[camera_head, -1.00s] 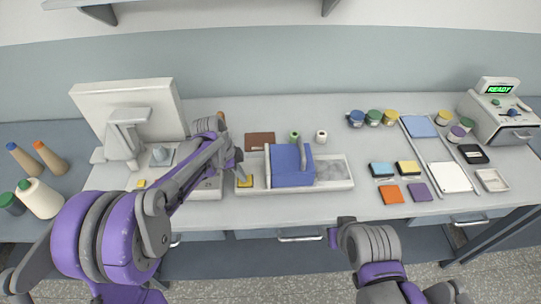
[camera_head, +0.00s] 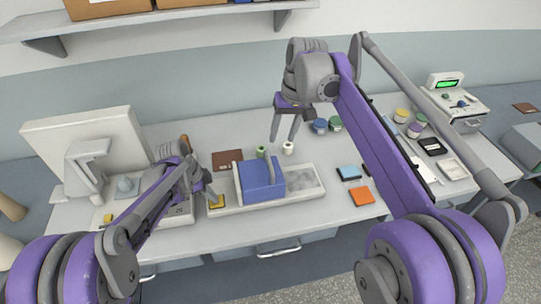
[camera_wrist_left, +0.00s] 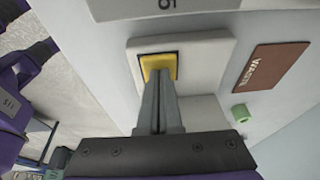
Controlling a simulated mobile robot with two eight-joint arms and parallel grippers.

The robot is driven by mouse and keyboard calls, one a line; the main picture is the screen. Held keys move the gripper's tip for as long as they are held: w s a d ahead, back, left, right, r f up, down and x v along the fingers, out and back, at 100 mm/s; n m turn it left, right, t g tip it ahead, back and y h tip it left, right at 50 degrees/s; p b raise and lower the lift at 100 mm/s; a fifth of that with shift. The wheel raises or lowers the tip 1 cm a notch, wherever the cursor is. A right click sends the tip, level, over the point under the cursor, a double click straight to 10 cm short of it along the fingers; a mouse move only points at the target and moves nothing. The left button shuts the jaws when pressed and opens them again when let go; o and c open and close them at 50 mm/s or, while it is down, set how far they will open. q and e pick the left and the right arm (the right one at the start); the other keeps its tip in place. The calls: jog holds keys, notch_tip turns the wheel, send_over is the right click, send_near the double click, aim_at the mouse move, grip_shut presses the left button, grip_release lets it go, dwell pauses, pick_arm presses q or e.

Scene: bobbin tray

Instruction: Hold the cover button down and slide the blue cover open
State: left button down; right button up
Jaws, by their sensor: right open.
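The yellow cover button (camera_head: 217,203) is at the tray's left end. My left gripper (camera_head: 212,196) is over the button with its fingers together. In the left wrist view the fingertips (camera_wrist_left: 160,72) meet the yellow button (camera_wrist_left: 150,62) and hide part of it; I cannot tell how far it is pressed. My right gripper (camera_head: 283,139) is open and empty, fingers pointing down, above the table behind the cover.
A green spool (camera_head: 261,152) and a white spool (camera_head: 288,148) stand behind the tray, near my right gripper. A brown waste mat (camera_head: 227,160) lies behind its left part. Blue (camera_head: 348,173) and orange (camera_head: 361,196) pads lie to the right. A shelf hangs above.

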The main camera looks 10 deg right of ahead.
aim_at(269, 160)
jog(key=shift+g, duration=0.5)
jog(key=w+a+f, duration=0.1)
jog(key=f, duration=0.3)
jog(key=w+f, duration=0.1)
jog(key=f, duration=0.2)
jog(key=w+a+f, duration=0.1)
jog(key=f, duration=0.3)
jog(key=shift+w+a+f, duration=0.3)
jog(key=shift+f, duration=0.05)
jog(key=shift+c, duration=0.2)
grip_shut()
jog(key=shift+d, duration=0.1)
dwell(0.5)
